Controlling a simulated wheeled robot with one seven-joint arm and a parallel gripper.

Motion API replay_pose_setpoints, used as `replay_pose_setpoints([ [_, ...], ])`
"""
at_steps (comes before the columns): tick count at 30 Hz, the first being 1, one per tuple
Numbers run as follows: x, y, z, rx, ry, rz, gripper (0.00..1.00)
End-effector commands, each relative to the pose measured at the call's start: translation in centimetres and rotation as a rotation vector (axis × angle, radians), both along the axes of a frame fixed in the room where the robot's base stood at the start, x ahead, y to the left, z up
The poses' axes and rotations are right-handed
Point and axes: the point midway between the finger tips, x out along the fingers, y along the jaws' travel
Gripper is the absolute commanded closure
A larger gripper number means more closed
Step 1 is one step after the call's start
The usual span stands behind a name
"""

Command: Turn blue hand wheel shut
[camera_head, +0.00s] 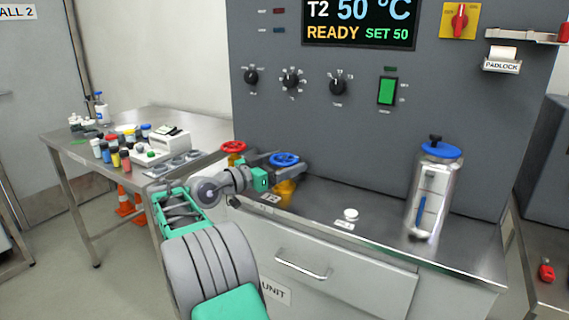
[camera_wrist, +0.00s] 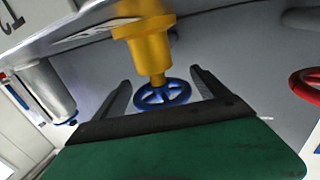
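The blue hand wheel (camera_head: 285,159) sits on top of a yellow valve body (camera_head: 284,192) at the back of the steel counter. My gripper (camera_head: 274,160) reaches it from the left. In the wrist view the blue hand wheel (camera_wrist: 162,95) and its yellow stem (camera_wrist: 152,50) appear between the two dark fingers of my gripper (camera_wrist: 160,88). The fingers are apart, one on each side of the wheel, with a gap visible on both sides. Contact with the rim cannot be made out. A red hand wheel (camera_head: 233,147) stands left of the blue one and also shows in the wrist view (camera_wrist: 307,84).
The grey control panel (camera_head: 330,110) rises behind the wheels. A steel cylinder with a blue lid (camera_head: 432,195) and a white button (camera_head: 351,214) stand on the counter to the right. A side table (camera_head: 205,128) with small bottles is at the left. The counter's middle is mostly clear.

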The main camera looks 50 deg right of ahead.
Motion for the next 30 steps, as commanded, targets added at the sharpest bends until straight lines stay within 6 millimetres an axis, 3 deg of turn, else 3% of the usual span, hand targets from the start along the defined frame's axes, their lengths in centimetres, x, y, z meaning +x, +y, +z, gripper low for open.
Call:
replay_pose_setpoints([
  [3, 0.00, 0.01, 0.01, 0.000, -0.001, 0.000, 0.06],
  [17, -0.10, 0.03, -0.01, 0.000, -0.002, 0.028, 0.06],
  [30, -0.40, -0.01, 0.91, 0.000, -0.002, 0.395, 0.06],
])
